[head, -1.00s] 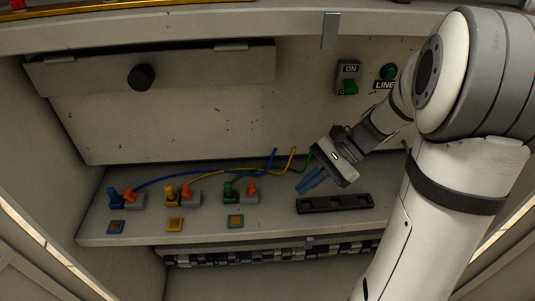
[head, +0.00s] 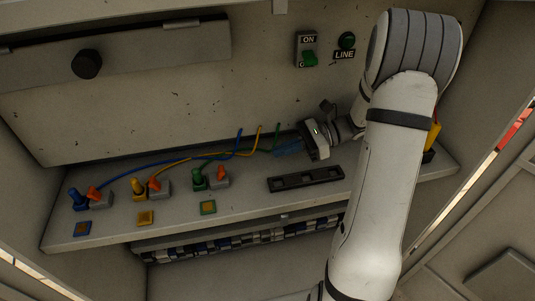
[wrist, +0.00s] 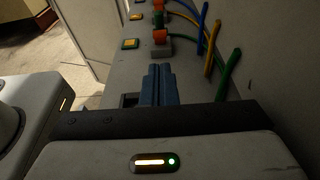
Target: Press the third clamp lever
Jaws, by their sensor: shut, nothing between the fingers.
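Three grey clamps with orange levers stand in a row on the shelf. The third clamp lever (head: 220,172) is the rightmost in the head view, upright on its grey block beside a green plug (head: 198,179). In the wrist view the nearest orange lever (wrist: 160,36) stands beyond my fingertips. The first lever (head: 94,194) and second lever (head: 154,184) are further left, by the blue and yellow plugs. My gripper (head: 280,147) is shut and empty, its blue fingers together (wrist: 159,72). It is right of the third lever, clear of it, near the back panel.
A black slotted strip (head: 306,181) lies on the shelf below my gripper in the head view. Blue, yellow and green cables (head: 276,138) rise near my fingertips. Coloured pads line the front edge.

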